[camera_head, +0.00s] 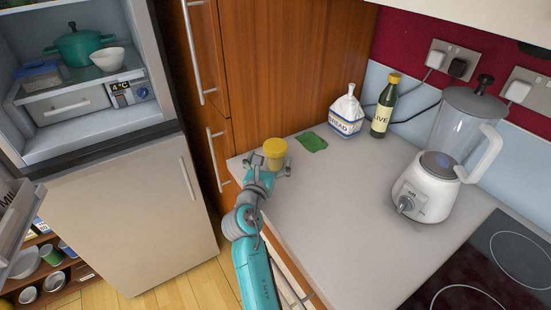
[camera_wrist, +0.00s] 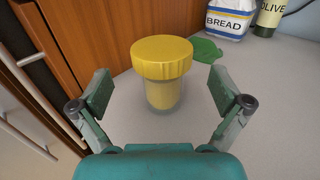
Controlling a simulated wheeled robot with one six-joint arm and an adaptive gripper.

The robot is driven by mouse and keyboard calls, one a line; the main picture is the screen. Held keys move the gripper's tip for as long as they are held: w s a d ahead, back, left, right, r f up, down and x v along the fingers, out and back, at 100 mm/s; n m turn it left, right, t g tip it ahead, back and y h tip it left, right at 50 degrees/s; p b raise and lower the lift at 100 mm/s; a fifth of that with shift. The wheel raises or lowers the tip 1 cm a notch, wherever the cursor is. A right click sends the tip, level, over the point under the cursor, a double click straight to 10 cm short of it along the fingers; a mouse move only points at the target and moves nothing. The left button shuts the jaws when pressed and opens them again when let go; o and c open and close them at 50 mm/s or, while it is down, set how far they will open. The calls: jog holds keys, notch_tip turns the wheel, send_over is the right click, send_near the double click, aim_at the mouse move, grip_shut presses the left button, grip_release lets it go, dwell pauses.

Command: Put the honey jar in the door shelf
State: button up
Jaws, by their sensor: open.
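The honey jar is a clear jar with yellow contents and a yellow lid (camera_head: 275,148). It stands upright on the counter near its left end. In the wrist view the jar (camera_wrist: 163,75) is centred just beyond and between my fingers. My gripper (camera_wrist: 161,98) is open, with one finger to each side of the jar and a gap on both sides. In the head view my gripper (camera_head: 268,170) is at the jar. The fridge at the left is open, and its door with a door shelf (camera_head: 18,230) shows at the left edge, partly cut off.
A blender (camera_head: 430,185) and a black hob (camera_head: 490,270) are to the right. The middle of the counter (camera_head: 330,200) is clear.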

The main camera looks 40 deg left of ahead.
jog(key=x, duration=0.4)
jog(key=shift+w+r, duration=0.1)
jog(key=shift+w, duration=0.3)
jog(key=c, duration=1.7)
notch_tip(320, 180, up, 10)
jog(key=shift+r, duration=0.1)
